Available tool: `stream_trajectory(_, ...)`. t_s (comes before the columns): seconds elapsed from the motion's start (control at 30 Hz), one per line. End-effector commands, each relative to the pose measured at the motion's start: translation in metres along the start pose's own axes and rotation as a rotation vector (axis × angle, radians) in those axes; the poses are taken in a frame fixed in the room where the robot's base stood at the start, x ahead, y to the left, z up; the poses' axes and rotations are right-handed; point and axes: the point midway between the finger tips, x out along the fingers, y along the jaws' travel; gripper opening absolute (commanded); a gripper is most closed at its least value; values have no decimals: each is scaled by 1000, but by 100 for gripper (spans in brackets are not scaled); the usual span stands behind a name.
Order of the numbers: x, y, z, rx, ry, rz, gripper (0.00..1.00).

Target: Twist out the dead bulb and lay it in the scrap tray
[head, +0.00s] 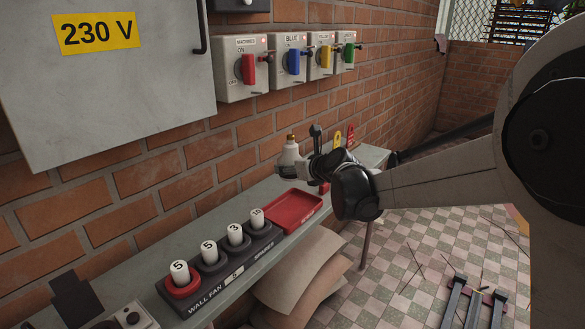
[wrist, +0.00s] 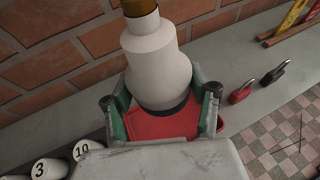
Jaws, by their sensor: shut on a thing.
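A white bulb (head: 290,158) with a brass cap on top is held upright in my gripper (head: 303,166), beside the brick wall. In the wrist view the bulb (wrist: 158,62) fills the space between the green-edged fingers of my gripper (wrist: 160,105), which are shut on it. A red tray (head: 310,209) lies on the grey shelf. In the head view the tray is below and near the bulb; in the wrist view the red tray (wrist: 145,130) shows behind and below the bulb.
A black rack (head: 203,298) with several numbered white fuses stands on the shelf (head: 120,270) left of the tray. Switch boxes (head: 240,90) and a grey cabinet (head: 110,110) hang on the wall. Red and black padlocks (wrist: 241,93) lie on the shelf to the right.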

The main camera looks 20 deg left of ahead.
Motion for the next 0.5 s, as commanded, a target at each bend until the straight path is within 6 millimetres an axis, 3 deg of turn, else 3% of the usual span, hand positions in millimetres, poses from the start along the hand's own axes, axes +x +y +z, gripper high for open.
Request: stream_trajectory(0.5,16,0,-40,0,0,0,33)
